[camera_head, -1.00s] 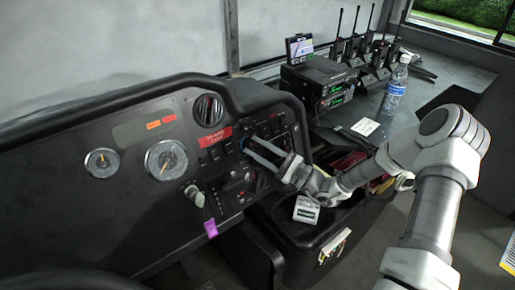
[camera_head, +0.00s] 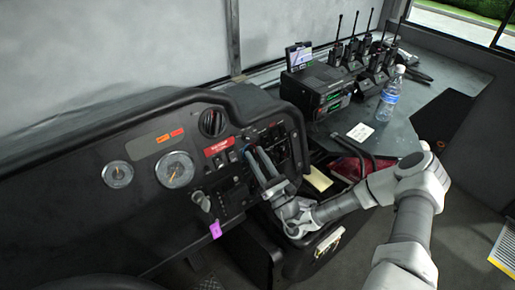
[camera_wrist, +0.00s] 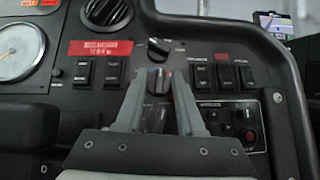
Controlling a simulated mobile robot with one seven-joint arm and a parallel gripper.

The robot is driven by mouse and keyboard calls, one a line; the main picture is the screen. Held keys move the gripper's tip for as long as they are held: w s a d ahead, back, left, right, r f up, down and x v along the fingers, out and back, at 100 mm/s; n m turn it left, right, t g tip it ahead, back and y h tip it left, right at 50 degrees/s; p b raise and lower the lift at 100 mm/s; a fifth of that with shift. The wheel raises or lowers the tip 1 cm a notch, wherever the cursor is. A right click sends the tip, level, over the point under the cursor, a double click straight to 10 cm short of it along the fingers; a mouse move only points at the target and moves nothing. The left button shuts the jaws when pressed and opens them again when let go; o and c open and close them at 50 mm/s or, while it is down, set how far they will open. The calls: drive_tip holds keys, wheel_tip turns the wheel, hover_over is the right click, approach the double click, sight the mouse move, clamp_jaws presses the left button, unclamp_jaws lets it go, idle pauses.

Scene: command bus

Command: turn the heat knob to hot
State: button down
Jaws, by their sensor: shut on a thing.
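The heat knob (camera_wrist: 158,80) is a small dark round knob with a blue mark and a red mark on the black dashboard panel. It lies between the fingertips of my gripper (camera_wrist: 158,78) in the wrist view. The fingers are shut on its two sides. Its pointer is too dark to read clearly. A second dark knob (camera_wrist: 159,47) sits just above it, clear of the fingers. In the head view my gripper (camera_head: 256,154) reaches the panel right of the red label, and its fingers hide the knob there.
Rocker switches (camera_wrist: 98,71) flank the knob on the left, with more switches (camera_wrist: 223,77) on the right. A round vent (camera_wrist: 105,12) is above left. A raised dashboard rim (camera_head: 245,95) curves around the panel. A radio (camera_head: 318,88) and a bottle (camera_head: 390,95) stand on the right counter.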

drive_tip(key=shift+a+m+t+h+p, duration=0.1)
drive_tip(key=shift+m+t+h+p, duration=0.7)
drive_tip(key=shift+m+h+p, duration=1.05)
drive_tip(key=shift+m+h, duration=0.65)
drive_tip(key=shift+m, duration=0.3)
drive_tip(key=shift+s, duration=0.1)
drive_tip(key=c, duration=0.9)
unclamp_jaws()
drive_tip(key=shift+f+b, duration=0.1)
drive_tip(key=shift+b, duration=0.2)
